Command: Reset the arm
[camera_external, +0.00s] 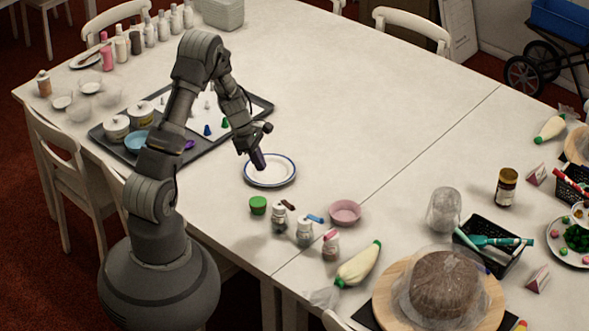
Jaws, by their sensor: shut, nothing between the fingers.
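My gripper (260,163) is at the end of my bent arm and points down over the left part of a white plate with a blue rim (283,179). It is shut and empty. I cannot tell whether its tip touches the plate. My arm rises from the dark round base at the lower left, goes up, and bends down toward the plate. It hides part of the dark tray behind it.
A dark tray (262,104) with pots and a blue bowl (136,141) lies behind my arm. A green tub (258,205), small jars, a pink bowl (345,212) and a covered brown cake (443,284) stand at the front right. The table's back middle is clear.

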